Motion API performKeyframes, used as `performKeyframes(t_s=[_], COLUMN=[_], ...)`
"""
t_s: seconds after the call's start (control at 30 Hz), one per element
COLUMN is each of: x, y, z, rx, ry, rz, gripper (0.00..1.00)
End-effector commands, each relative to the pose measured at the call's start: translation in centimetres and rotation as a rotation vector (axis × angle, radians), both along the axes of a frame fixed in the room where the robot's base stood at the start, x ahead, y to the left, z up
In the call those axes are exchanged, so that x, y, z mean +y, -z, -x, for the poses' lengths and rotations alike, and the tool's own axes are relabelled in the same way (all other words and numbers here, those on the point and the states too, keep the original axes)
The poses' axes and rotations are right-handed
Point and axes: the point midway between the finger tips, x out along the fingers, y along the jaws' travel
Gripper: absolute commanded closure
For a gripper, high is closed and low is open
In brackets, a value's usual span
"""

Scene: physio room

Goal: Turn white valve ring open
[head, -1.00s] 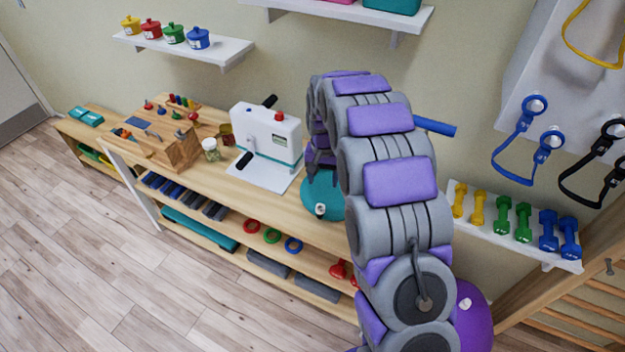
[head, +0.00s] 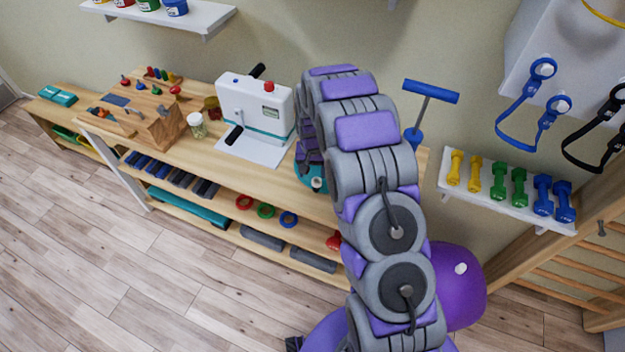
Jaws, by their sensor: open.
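A teal ball (head: 303,180) sits on the wooden bench, mostly hidden behind my arm. A small white valve piece (head: 316,183) shows on its near side; whether it is a ring is too small to tell. My gripper (head: 309,160) hangs down just above the ball, close to the white piece. It is open, but its fingertips are partly hidden by my arm, and I cannot tell whether they touch the ball. A purple ball (head: 468,290) at the lower right also has a white plug (head: 460,268).
A blue-handled pump (head: 431,92) stands behind my arm. A white and teal machine (head: 255,110), a jar (head: 196,125) and a wooden peg box (head: 140,115) stand left on the bench (head: 250,185). A dumbbell shelf (head: 510,205) is at right. The floor at left is clear.

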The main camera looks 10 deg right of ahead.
Motion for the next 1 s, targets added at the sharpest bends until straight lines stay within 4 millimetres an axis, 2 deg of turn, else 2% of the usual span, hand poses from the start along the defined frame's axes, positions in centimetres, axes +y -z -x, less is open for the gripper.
performKeyframes(t_s=[0.03, 0.1, 0.3, 0.7, 1.0], x=[-0.2, -0.5, -0.5, 0.1, -0.5], y=[1.2, 2.2, 4.2, 4.7, 4.7], z=[0.1, 0.1, 0.0, 0.0, 0.0], rx=[0.005, 0.003, -0.001, -0.002, -0.001], ry=[0.001, 0.000, 0.001, 0.001, 0.001], rz=[-0.001, -0.005, -0.004, 0.002, -0.005], gripper=[0.39, 0.39, 0.39, 0.40, 0.69])
